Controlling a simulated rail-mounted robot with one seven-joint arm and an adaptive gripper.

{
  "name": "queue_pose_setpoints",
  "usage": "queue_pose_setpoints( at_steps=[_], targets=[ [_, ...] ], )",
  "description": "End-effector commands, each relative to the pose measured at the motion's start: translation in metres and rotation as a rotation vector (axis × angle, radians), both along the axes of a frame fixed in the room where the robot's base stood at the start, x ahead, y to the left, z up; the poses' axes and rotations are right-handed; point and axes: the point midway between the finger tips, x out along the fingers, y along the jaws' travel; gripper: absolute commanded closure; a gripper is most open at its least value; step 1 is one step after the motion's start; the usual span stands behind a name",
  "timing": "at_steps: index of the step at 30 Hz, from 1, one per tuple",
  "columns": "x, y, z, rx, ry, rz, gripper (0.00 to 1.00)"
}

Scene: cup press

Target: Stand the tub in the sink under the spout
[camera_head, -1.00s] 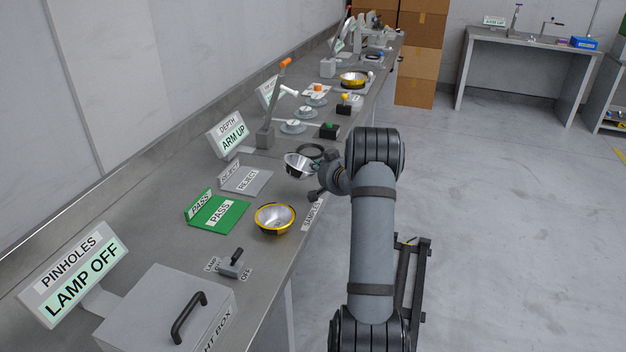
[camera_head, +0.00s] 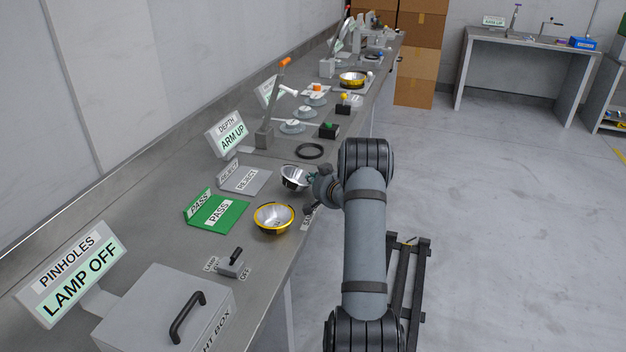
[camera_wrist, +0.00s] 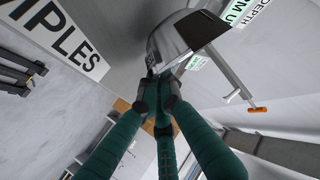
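I see nothing that is clearly a tub, a sink or a spout. A silver metal cup (camera_head: 291,180) with a dark interior patch is tilted above the bench's front edge, beside the reject plate (camera_head: 244,180). My gripper (camera_head: 312,182) is at the cup's right side. In the wrist view, the green fingers of my gripper (camera_wrist: 157,88) close at the rim of the silver cup (camera_wrist: 172,38). Part of the cup's wall is hidden by the fingertips.
A yellow-rimmed bowl (camera_head: 274,218) stands near the front edge, right of the green PASS plate (camera_head: 218,213). A black ring (camera_head: 310,151) lies behind the cup. A lever post (camera_head: 266,132) and light box (camera_head: 165,305) stand on the bench.

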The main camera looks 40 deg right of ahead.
Motion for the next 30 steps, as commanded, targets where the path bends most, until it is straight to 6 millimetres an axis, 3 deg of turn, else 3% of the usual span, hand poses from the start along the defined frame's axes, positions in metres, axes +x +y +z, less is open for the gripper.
queue_pose_setpoints(
  at_steps=[6, 16, 25, 30],
  targets=[
    [0.000, 0.000, -0.007, 0.000, 0.000, 0.000, 1.00],
    [0.000, 0.000, -0.005, 0.000, 0.000, 0.000, 0.77],
    [0.000, 0.000, -0.004, 0.000, 0.000, 0.000, 0.77],
    [0.000, 0.000, 0.007, 0.000, 0.000, 0.001, 0.77]
  ],
)
